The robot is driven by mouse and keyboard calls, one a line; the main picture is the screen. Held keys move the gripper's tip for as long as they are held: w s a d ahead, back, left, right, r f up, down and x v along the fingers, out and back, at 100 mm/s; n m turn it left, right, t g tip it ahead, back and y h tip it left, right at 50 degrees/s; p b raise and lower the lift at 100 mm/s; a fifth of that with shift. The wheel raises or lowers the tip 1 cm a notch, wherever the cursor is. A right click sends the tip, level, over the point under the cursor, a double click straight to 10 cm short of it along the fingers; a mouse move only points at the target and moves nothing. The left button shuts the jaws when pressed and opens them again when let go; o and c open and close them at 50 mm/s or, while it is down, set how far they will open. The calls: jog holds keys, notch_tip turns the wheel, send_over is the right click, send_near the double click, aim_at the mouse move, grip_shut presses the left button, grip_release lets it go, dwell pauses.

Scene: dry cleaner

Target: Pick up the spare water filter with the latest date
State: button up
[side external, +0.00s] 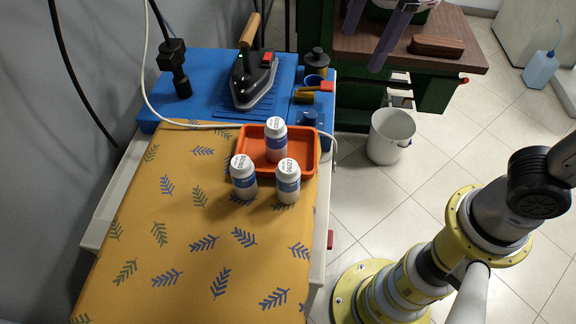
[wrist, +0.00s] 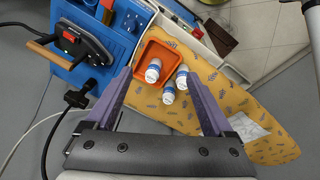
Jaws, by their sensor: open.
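Three white water filter bottles with blue labels and dates printed on their caps stand upright. One bottle (side external: 277,146) is inside the orange tray (side external: 303,146); the left bottle (side external: 243,184) and right bottle (side external: 287,188) stand on the yellow cloth in front of it. The wrist view shows the tray bottle (wrist: 153,71), and two others outside the tray (wrist: 182,76) (wrist: 168,94). My gripper (side external: 365,52) has purple fingers, open and empty, up and right of the bottles, apart from them. It also shows in the wrist view (wrist: 158,75).
The cloth-covered board (side external: 180,235) has much bare room in front of the bottles. Behind the tray, an iron (side external: 252,82) rests on a blue station (side external: 205,70). A white bucket (side external: 390,136) stands on the floor to the right, beside a green cabinet with a brown top (side external: 400,48).

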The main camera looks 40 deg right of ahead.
jog(key=w+a+f+n+g, duration=0.1)
jog(key=a+f+n, duration=0.2)
jog(key=a, duration=0.6)
jog(key=n+g+h, duration=0.1)
jog(key=n, duration=0.1)
send_over(288, 166)
notch_tip(288, 166, down, 4)
jog(key=f, duration=0.8)
jog(key=shift+a, duration=0.25)
jog(key=f, duration=0.4)
jog(key=shift+d+f, duration=0.15)
jog(key=shift+d, duration=0.15)
jog(key=shift+f, duration=0.55)
grip_shut()
